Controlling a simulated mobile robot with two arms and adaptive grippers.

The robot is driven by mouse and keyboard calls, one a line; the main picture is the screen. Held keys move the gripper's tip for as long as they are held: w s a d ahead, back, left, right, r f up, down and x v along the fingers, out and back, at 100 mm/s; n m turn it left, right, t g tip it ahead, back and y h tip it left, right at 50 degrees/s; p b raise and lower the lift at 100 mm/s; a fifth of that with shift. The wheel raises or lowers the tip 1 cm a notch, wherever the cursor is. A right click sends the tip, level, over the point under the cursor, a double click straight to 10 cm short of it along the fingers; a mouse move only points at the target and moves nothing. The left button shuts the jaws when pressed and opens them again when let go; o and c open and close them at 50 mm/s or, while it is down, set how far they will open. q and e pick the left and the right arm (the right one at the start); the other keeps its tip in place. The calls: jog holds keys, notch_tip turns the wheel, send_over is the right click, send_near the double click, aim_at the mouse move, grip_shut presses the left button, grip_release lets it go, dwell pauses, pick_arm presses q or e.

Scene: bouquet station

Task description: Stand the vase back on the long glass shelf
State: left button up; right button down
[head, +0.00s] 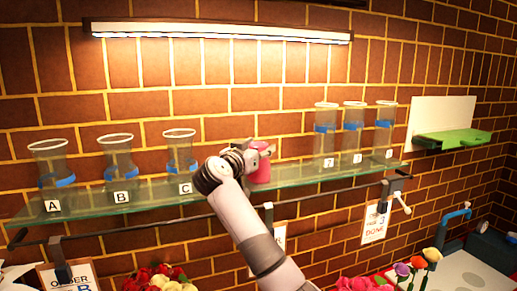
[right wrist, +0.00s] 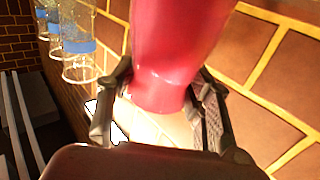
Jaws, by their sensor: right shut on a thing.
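A pink-red vase (head: 262,163) is at the middle of the long glass shelf (head: 298,175), in the gap between the two groups of glass cylinders. My right gripper (head: 247,158) is shut on it from the front left. In the head view the vase looks about upright, its lower end at the shelf's height; I cannot tell whether it touches the glass. In the right wrist view the vase (right wrist: 168,60) sits between the two fingers (right wrist: 160,98), its glossy side filling the upper middle. My arm and gripper hide part of the vase. My left gripper is not in view.
Glass cylinders labelled A, B and C (head: 181,152) stand on the shelf's left part. Three more cylinders (head: 352,135) stand on its right part. A rail (head: 330,190) with hanging cards runs below the front edge. A green ledge (head: 455,138) is at right; flowers (head: 160,280) are below.

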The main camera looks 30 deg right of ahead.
jog(key=c, duration=0.8)
grip_release()
jog(key=shift+r, duration=0.1)
jog(key=b+v, duration=0.6)
jog(key=v, duration=0.6)
